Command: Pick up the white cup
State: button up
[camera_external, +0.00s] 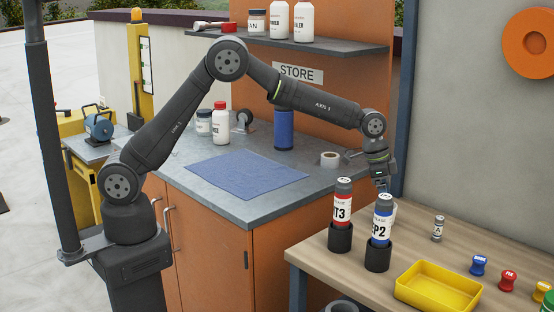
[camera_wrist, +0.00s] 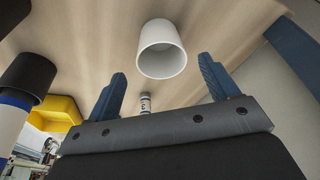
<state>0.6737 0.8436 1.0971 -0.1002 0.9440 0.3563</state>
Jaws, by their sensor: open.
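The white cup (camera_wrist: 160,34) stands on the wooden table in the wrist view, its mouth facing me, just beyond the gap between my fingers. The wrist view appears upside down. In the external view only a pale sliver of the cup (camera_external: 393,211) shows behind the blue-labelled bottle. My gripper (camera_wrist: 163,75) is open and empty, its two blue fingers spread to either side of the cup's line and apart from it. In the external view my gripper (camera_external: 381,183) hangs just above the cup, with its fingertips partly hidden.
A red-labelled bottle (camera_external: 342,208) and a blue-labelled bottle (camera_external: 381,226) stand in dark holders close to my gripper. A small vial (camera_external: 438,229), a yellow tray (camera_external: 438,285) and several coloured stamps (camera_external: 478,265) lie further right. A wall stands behind the table.

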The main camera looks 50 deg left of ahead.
jog(key=x, duration=0.4)
jog(key=shift+a, duration=0.2)
jog(key=c, duration=1)
jog(key=shift+r, duration=0.1)
jog(key=shift+c, duration=0.2)
